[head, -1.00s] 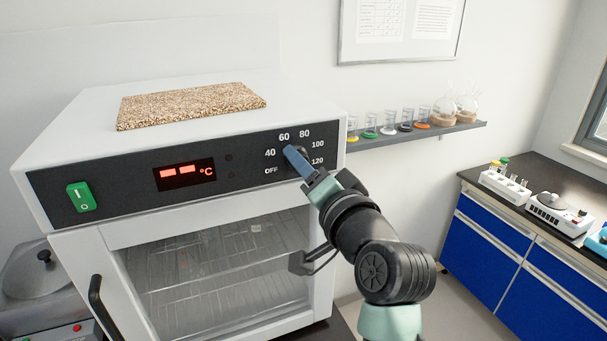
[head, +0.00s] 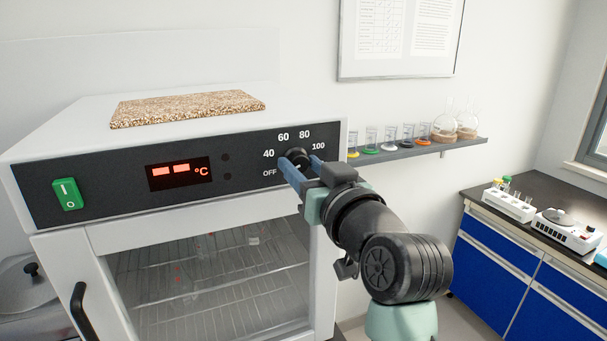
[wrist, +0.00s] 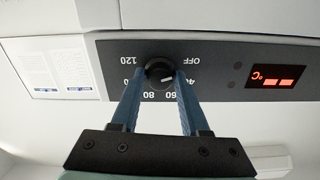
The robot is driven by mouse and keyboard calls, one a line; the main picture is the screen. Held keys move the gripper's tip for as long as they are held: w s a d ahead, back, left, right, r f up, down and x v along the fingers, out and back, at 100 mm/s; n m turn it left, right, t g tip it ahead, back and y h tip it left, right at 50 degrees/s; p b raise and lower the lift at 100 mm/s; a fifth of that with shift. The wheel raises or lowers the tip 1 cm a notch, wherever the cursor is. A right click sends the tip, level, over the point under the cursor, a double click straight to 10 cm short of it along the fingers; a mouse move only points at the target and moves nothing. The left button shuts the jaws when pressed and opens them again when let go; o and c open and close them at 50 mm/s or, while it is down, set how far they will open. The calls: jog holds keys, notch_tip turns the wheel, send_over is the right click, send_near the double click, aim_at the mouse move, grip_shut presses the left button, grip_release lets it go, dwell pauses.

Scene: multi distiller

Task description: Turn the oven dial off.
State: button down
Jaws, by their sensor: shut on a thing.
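The oven (head: 200,230) is a white cabinet with a black control panel. Its black round dial (head: 298,155) is at the panel's right end and also shows in the wrist view (wrist: 158,70). Printed marks run around it, from OFF through 40, 60 and 80 up to 120. In the wrist view the dial's white mark seems to point near 40, not at OFF. My gripper (head: 300,163), with blue fingers, is shut on the dial, one finger on each side. The fingers and wrist hide part of the dial and the 120 mark in the head view.
A green power switch (head: 67,194) and a red display (head: 178,173) are on the panel. A speckled slab (head: 188,108) lies on top of the oven. A shelf with glassware (head: 420,149) is on the wall. A bench with blue drawers (head: 510,260) stands at right.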

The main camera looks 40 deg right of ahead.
jog(key=shift+r+n, duration=0.1)
jog(key=shift+n, duration=0.5)
jog(key=shift+c, duration=2.2)
grip_release()
jog(key=b+v, duration=0.3)
jog(key=v, duration=1)
jog(key=w+a+r+t, duration=0.3)
jog(key=w+a+r, duration=0.2)
jog(key=a, duration=0.3)
jog(key=s+a+r+n+t+y, duration=0.1)
jog(key=a+r+t+y, duration=0.1)
jog(key=a+r, duration=0.4)
jog(key=s+a+r+n+t+y, duration=0.1)
jog(key=a+r+t, duration=0.4)
jog(key=a, duration=0.9)
jog(key=r+n+y, duration=0.1)
jog(key=y, duration=0.1)
jog(key=shift+s+r+y, duration=0.25)
jog(key=shift+s+y, duration=0.05)
jog(key=shift+s, duration=0.05)
